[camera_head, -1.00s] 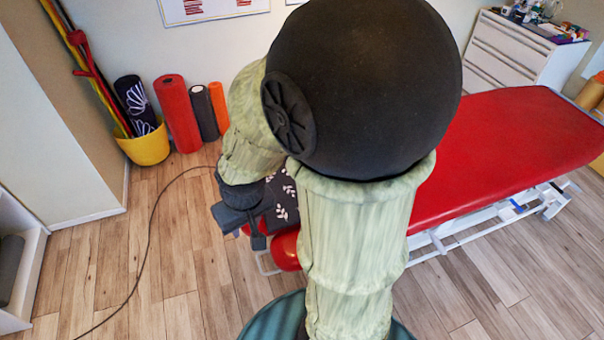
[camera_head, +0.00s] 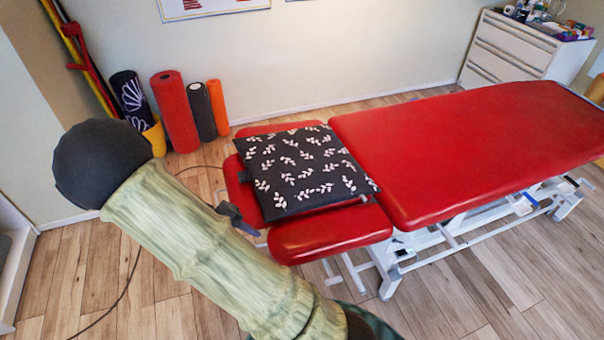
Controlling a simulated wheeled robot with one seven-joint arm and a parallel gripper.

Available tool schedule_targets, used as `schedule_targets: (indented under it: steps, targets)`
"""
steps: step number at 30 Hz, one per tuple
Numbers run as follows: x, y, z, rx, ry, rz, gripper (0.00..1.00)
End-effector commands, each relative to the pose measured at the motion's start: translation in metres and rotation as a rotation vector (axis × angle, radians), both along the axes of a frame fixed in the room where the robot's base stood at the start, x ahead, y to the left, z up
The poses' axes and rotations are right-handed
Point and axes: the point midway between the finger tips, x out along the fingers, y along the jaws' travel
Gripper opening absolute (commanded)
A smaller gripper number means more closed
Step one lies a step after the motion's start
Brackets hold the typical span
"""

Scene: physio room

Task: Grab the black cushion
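The black cushion (camera_head: 303,168) has a white leaf pattern. It lies flat on the red head section (camera_head: 330,235) of the treatment table, and its right edge is close to the main red pad. My arm crosses the lower left of the view. Only a small dark part of my gripper (camera_head: 236,217) shows past the arm, just left of the cushion's near left side. The rest of the gripper is hidden behind the arm. I cannot see its fingers clearly, or whether they touch the cushion.
The long red table pad (camera_head: 470,150) stretches to the right on a white metal frame. A red foam roller (camera_head: 175,112) and other rollers stand against the wall. A white drawer cabinet (camera_head: 510,50) is at the back right. Wooden floor is clear in front.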

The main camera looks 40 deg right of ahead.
Motion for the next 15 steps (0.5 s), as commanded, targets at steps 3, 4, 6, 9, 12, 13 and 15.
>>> schedule_targets:
  steps: [3,4,6,9,12,13,15]
  targets:
    - [0.016,0.001,-0.035,-0.195,0.013,0.031,0.34]
    - [0.020,0.002,-0.040,-0.244,0.011,0.040,0.34]
    - [0.031,0.005,-0.050,-0.362,-0.005,0.063,0.34]
    - [0.047,0.014,-0.061,-0.533,-0.046,0.104,0.34]
    - [0.061,0.027,-0.066,-0.683,-0.103,0.145,0.34]
    - [0.064,0.030,-0.067,-0.720,-0.119,0.154,0.34]
    - [0.070,0.038,-0.067,-0.786,-0.154,0.174,0.34]
